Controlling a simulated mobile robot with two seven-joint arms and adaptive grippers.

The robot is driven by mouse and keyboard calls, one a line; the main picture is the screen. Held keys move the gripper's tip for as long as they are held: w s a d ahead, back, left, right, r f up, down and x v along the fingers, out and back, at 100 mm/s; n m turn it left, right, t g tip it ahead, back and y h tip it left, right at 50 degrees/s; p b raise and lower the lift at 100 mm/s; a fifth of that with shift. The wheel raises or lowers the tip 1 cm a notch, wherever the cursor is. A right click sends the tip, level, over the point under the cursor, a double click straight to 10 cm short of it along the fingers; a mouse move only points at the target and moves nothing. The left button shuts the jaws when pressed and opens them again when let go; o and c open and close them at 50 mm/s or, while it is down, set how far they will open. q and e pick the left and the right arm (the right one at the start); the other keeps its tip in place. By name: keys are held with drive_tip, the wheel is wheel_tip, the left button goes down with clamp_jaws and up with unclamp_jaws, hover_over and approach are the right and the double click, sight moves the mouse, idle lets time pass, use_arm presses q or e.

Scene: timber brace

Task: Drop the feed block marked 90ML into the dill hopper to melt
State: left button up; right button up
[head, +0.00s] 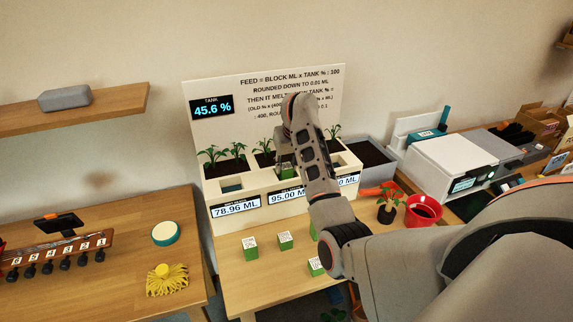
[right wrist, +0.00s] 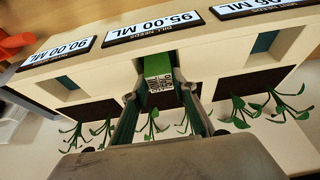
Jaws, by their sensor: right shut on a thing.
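My right gripper (right wrist: 165,95) is shut on a green feed block (right wrist: 162,92) with a white printed label, too small to read for certain. In the right wrist view, which is upside down, the block is at the middle opening of the white planter, above the display (right wrist: 152,26) reading DILL NEEDS 95.00 ML. The block and fingers hide the dill hopper's opening, so I cannot tell how deep the block sits. In the head view the same display (head: 287,196) shows below my right gripper (head: 286,168). My left gripper is not in view.
Several green blocks (head: 250,248) with white labels stand on the table in front. The board's tank display (head: 212,106) reads 45.6 %. Left and right displays read 78.96 ML and 90.00 ML. A red pot (head: 422,211) and potted plant (head: 388,213) stand right.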

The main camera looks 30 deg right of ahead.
drive_tip(key=o, duration=1.2)
drive_tip(key=shift+c, duration=0.2)
drive_tip(key=shift+o, duration=0.3)
drive_tip(key=v, duration=1.2)
drive_tip(key=shift+s, duration=0.1)
